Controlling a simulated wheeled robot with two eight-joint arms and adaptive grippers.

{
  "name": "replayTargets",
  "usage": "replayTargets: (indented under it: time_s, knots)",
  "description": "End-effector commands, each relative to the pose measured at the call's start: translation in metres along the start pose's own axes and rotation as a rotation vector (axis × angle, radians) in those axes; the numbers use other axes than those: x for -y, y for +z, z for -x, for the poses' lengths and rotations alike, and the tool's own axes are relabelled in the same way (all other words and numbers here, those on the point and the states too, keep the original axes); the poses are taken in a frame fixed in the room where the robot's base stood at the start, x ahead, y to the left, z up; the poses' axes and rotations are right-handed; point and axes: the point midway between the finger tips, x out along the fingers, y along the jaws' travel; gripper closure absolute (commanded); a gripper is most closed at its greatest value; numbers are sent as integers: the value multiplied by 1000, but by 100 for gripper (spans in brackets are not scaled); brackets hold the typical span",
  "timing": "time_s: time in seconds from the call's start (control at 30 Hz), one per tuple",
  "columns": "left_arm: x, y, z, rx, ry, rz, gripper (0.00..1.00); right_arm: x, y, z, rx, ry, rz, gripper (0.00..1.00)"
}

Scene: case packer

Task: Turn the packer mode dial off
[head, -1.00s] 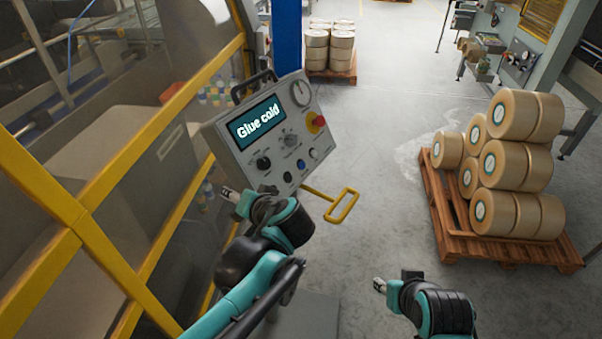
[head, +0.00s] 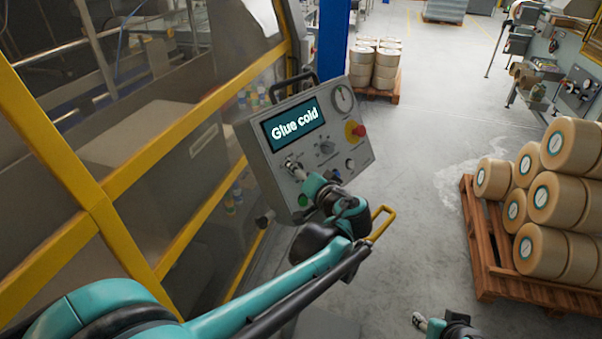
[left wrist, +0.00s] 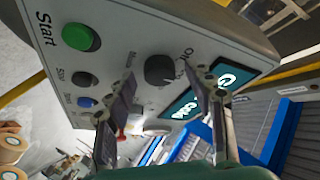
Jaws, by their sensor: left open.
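The control panel (head: 350,125) is a grey slanted box with a screen (head: 295,125) reading "Glue cold". In the left wrist view a black knob (left wrist: 158,70), with a "Mode" label beside it, sits below the screen (left wrist: 180,104). My left gripper (head: 293,168) is at the panel's lower left, covering the knob in the head view. In the left wrist view its fingers (left wrist: 164,84) are open on either side of the knob; I cannot tell whether they touch it. My right gripper (head: 419,321) is at the bottom edge, small and partly cut off.
A green Start button (left wrist: 82,38), a Stop button (left wrist: 85,79) and a blue button (left wrist: 87,102) are close to the knob. A red emergency button (head: 359,130) and a gauge (head: 343,98) are on the right. A yellow-framed guard (head: 100,205) stands left. A pallet (head: 490,275) holds rolls.

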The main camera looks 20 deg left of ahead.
Motion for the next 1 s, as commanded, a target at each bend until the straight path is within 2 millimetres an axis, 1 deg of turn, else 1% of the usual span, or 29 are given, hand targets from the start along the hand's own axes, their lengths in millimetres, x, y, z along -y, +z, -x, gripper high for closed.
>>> replayTargets:
  time_s: [0.2,0.27,0.3,0.4,0.77,1.0]
  knots:
    - [0,0,0,0,1,0,46,0,0,0,0,0,0,60]
    - [0,0,0,0,1,0,62,0,0,0,0,0,0,60]
    - [0,0,0,0,1,0,73,0,0,0,0,0,0,60]
    - [0,0,0,0,1,0,96,0,0,0,0,0,0,60]
    - [-2,1,0,-2,-13,33,96,0,2,-3,0,0,0,60]
    - [-5,2,-1,-8,-71,154,96,0,7,-10,0,0,0,60]
